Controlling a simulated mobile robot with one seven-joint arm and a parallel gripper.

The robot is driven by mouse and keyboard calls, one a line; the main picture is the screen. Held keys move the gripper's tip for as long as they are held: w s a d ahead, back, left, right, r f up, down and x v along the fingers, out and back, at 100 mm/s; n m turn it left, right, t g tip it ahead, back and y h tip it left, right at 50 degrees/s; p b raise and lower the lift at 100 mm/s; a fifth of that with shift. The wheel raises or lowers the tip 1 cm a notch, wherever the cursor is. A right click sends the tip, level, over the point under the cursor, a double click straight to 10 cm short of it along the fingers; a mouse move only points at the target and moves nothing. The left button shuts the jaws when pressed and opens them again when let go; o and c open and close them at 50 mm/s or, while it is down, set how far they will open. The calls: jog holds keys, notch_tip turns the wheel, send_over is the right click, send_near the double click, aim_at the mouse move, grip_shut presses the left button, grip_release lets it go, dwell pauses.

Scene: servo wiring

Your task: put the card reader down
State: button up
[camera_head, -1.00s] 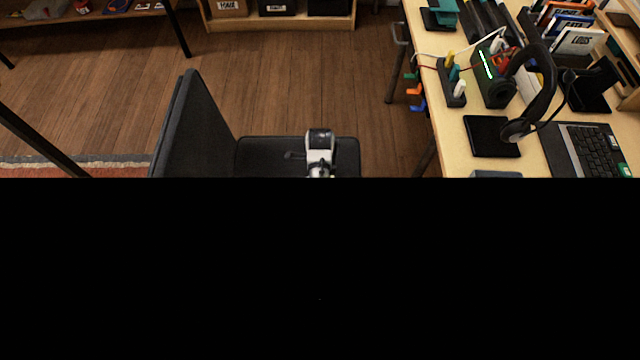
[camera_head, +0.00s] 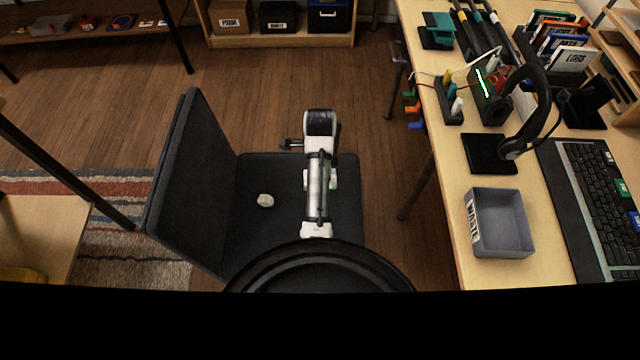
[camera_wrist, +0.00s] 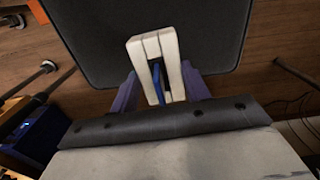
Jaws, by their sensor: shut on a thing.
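My gripper (camera_wrist: 162,82) shows in the wrist view, its two purplish fingers closed on the sides of a small white block with a dark slot, which I take to be the card reader (camera_wrist: 136,55). A blue strip shows in the slot. The block is held in front of a dark padded panel, probably the chair seat; whether it touches the panel I cannot tell. In the head view my arm reaches over the black chair (camera_head: 245,240). The card reader cannot be made out there.
A small whitish lump (camera_head: 265,200) lies on the chair seat. At the right, the desk (camera_head: 445,215) holds a grey waste tray (camera_head: 500,222), a headset (camera_head: 540,95), a keyboard (camera_head: 595,190) and a power strip (camera_head: 448,103). Bare desk shows around the tray.

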notch_tip(320, 180, up, 6)
jog(key=p, duration=0.4)
jog(key=shift+r+p, duration=0.25)
jog(key=shift+p, duration=0.1)
